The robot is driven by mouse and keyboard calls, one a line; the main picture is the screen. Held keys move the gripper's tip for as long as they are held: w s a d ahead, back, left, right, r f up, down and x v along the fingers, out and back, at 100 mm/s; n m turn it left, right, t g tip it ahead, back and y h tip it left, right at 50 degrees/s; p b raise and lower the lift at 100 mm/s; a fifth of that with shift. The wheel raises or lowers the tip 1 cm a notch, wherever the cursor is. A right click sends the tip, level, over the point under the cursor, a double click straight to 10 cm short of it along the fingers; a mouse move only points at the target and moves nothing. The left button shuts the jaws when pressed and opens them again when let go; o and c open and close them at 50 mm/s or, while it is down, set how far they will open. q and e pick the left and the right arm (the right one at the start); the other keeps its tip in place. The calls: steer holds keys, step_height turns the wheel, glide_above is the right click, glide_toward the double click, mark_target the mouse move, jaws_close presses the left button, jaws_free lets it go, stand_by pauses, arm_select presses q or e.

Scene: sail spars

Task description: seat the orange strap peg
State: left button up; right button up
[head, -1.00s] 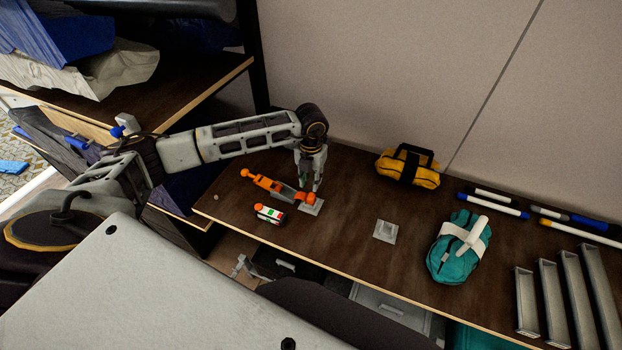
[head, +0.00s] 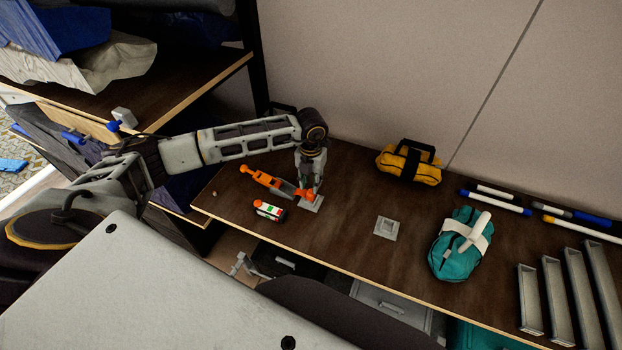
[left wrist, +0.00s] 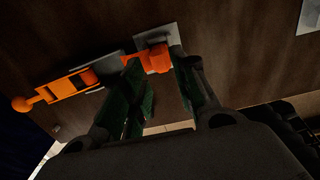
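The orange strap peg (head: 308,195) is a small orange block at the right end of an orange and grey strap (head: 268,182). It is over the grey square socket plate (head: 313,205); I cannot tell how deep it sits. My left gripper (head: 310,183) points down at the peg from above. In the left wrist view the peg (left wrist: 157,58) lies between the spread dark green fingertips (left wrist: 160,66), nearer the left finger. The plate (left wrist: 162,36) shows behind it. The fingers look open, with a gap between them. My right gripper is not in view.
A white, red and green piece (head: 268,210) lies just in front of the strap. A second grey socket plate (head: 386,229) is to the right. A yellow bag (head: 410,162), a teal pouch (head: 460,245) and grey troughs (head: 530,300) lie farther right. The table's middle is mostly clear.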

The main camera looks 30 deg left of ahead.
mark_target(311, 191)
arm_select(q)
steer(key=shift+f+b, duration=1.4)
steer(key=shift+f, duration=1)
steer(key=shift+r, duration=0.1)
jaws_close()
steer(key=shift+r+p, duration=1.1)
steer(key=shift+r, duration=0.95)
steer(key=shift+w+f, duration=0.1)
steer(key=shift+f, duration=0.1)
steer(key=shift+w+f+b, duration=0.15)
steer(key=shift+f+b, duration=0.05)
steer(key=shift+b, duration=0.45)
steer(key=shift+w, duration=0.15)
steer(key=shift+w+d+b, duration=0.1)
steer(key=shift+w+b, duration=0.05)
steer(key=shift+b, duration=0.25)
